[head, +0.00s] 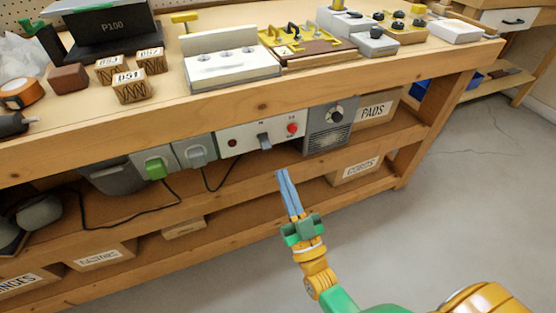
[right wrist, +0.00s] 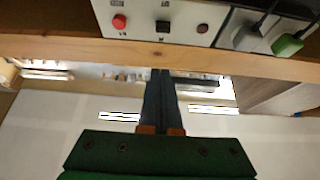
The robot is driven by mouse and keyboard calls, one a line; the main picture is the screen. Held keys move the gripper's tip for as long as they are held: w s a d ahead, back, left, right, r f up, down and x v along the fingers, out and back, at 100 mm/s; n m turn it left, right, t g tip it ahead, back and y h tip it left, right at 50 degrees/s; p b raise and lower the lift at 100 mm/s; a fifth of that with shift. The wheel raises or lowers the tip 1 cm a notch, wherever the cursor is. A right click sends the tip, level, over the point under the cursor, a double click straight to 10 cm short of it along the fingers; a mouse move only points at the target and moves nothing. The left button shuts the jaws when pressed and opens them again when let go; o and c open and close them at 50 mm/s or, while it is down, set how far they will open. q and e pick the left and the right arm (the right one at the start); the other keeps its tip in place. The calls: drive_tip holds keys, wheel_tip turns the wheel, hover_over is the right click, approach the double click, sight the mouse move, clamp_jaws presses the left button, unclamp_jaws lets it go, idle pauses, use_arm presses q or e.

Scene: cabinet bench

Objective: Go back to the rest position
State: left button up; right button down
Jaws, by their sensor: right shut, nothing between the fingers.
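My right gripper (head: 283,174) is in front of the bench, just below the row of switch panels under its top. Its two long blue-grey fingers are together with nothing between them. They point up toward the panels and look apart from them. In the right wrist view the shut fingers (right wrist: 160,75) point at the bench's wooden rail, below the grey panel. My left gripper is not in view.
The bench (head: 330,72) carries a white block, wooden blocks and several fixtures on top. Under it are a panel (head: 262,137) with a red button, a green switch (head: 156,168) and labelled boxes. Hanging cables loop below. The floor (head: 440,200) at right is clear.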

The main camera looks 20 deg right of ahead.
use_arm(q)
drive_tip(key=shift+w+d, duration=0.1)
use_arm(e)
drive_tip(key=shift+s+f, duration=0.45)
drive_tip(key=shift+s, duration=0.05)
